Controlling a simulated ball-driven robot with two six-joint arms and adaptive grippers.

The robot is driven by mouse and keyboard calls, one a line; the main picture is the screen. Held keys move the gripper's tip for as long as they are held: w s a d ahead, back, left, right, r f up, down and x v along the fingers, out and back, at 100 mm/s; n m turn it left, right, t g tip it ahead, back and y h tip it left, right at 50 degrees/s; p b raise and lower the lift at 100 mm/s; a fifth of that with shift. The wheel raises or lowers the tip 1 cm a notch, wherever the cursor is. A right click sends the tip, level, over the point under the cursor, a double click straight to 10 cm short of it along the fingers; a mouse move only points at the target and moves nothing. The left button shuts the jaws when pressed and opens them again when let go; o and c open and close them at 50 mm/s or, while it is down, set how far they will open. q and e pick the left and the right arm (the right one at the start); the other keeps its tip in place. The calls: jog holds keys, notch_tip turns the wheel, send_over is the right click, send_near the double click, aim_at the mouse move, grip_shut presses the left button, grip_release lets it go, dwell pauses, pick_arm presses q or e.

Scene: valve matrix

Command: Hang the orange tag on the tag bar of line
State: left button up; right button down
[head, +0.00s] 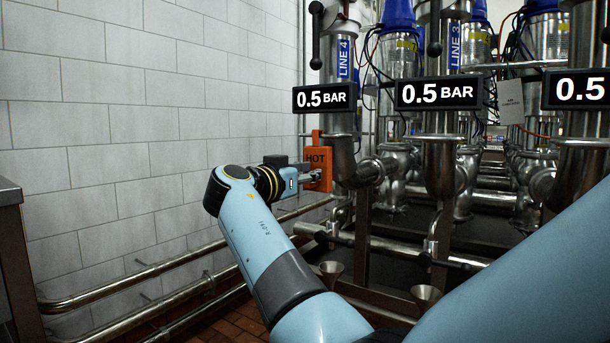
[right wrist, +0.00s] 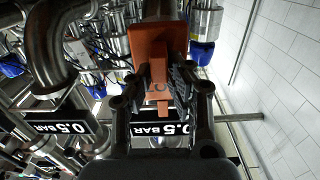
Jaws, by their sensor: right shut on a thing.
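The orange tag (head: 318,160), marked HOT, is upright against the left side of the Line 4 pipe in the head view. Its narrow top part meets a thin bar (head: 304,135) that sticks out left of the pipe; I cannot tell whether the tag hangs on it. My right gripper (head: 309,179) is shut on the tag from the left. In the right wrist view the orange tag (right wrist: 155,56) stands between the two dark fingers, seen upside down. My left gripper is not in view.
Pressure displays reading 0.5 BAR (head: 321,97) (head: 438,93) are mounted on the steel pipes above and right of the tag. A Line 4 label (head: 343,58) is on the upper pipe. A white tiled wall (head: 140,130) is left. Low pipes (head: 130,283) run along it.

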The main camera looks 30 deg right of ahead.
dwell(0.4)
jog(key=c, duration=1.2)
grip_release()
